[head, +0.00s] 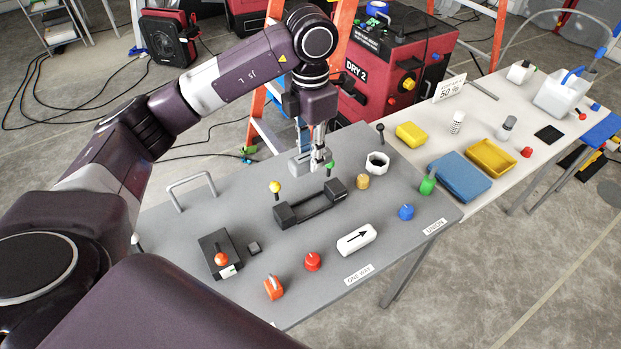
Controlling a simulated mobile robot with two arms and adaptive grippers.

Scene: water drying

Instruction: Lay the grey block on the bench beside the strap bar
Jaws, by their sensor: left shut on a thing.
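My left gripper (317,158) points down over the back edge of the grey bench (210,205). It is shut on what looks like the light grey block (299,162), which shows left of the fingertips. Whether the block touches the bench cannot be told. A black bar with a square block at each end (312,203), which looks like the strap bar, lies on the bench just in front of the gripper. A metal loop handle (192,191) stands at the bench's left. My right gripper is out of view.
A yellow-knobbed peg (275,187) and a green-topped peg (329,168) stand near the black bar. A white arrow piece (356,239), a dark box (219,254) and a small dark cube (254,248) lie nearer. A white hex ring (377,163) is at right.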

